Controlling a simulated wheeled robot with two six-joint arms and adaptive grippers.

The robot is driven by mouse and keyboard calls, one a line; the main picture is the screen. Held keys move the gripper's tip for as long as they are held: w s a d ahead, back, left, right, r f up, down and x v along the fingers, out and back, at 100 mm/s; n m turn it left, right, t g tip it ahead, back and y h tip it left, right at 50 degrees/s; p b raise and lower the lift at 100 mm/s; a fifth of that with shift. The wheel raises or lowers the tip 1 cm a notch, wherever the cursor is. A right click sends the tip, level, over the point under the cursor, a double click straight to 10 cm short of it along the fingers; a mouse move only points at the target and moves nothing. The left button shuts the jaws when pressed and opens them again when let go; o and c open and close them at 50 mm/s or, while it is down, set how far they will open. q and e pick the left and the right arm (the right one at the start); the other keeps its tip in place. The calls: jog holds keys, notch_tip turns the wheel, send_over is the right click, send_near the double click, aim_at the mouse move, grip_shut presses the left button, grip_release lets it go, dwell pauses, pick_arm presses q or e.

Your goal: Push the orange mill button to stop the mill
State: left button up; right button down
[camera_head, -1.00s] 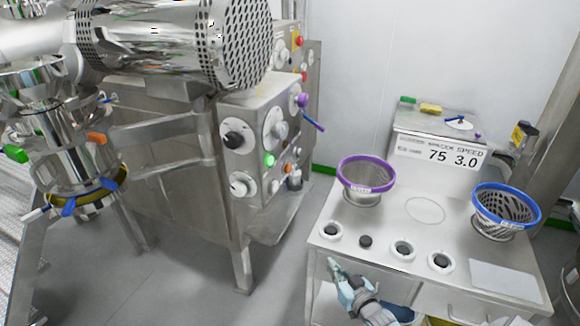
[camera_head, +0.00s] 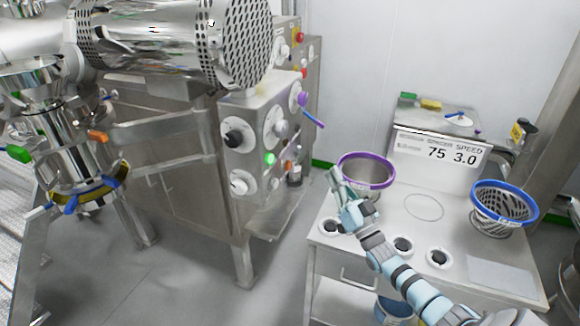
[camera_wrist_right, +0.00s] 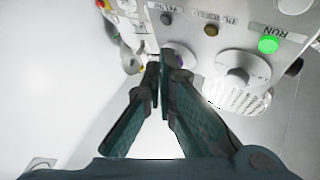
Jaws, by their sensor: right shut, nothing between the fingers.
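The mill's control panel (camera_head: 262,145) is on the steel cabinet left of centre. A small orange button (camera_head: 288,167) sits on it, right of a lit green button (camera_head: 269,158). My right gripper (camera_head: 333,178) is shut and empty, held in the air right of the panel and apart from it. In the right wrist view the gripper fingers (camera_wrist_right: 159,70) meet below the panel face, with the lit green RUN button (camera_wrist_right: 268,44) at upper right. A dull brownish button (camera_wrist_right: 211,29) sits left of it; I cannot tell if it is the orange one. My left gripper is out of view.
A bench (camera_head: 425,235) at right holds a purple-rimmed basket (camera_head: 366,170), partly behind my right arm, and a blue-rimmed basket (camera_head: 503,203). Several knobs stick out of the panel, including a white one (camera_head: 240,183). Floor is clear before the cabinet.

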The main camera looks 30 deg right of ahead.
aim_at(288, 166)
jog(key=w+a+b, duration=0.3)
jog(key=w+a, duration=0.2)
jog(key=w, duration=0.2)
jog(key=shift+b, duration=0.4)
jog(key=shift+w, duration=0.15)
dwell(1.0)
jog(key=shift+w+a, duration=0.2)
jog(key=shift+w, duration=0.05)
jog(key=shift+w+a+b, duration=0.3)
jog(key=shift+w+b, duration=0.1)
jog(key=shift+b, duration=0.2)
dwell(0.6)
jog(key=shift+s, duration=0.1)
jog(key=shift+s+d+p, duration=0.5)
jog(key=shift+s, duration=0.15)
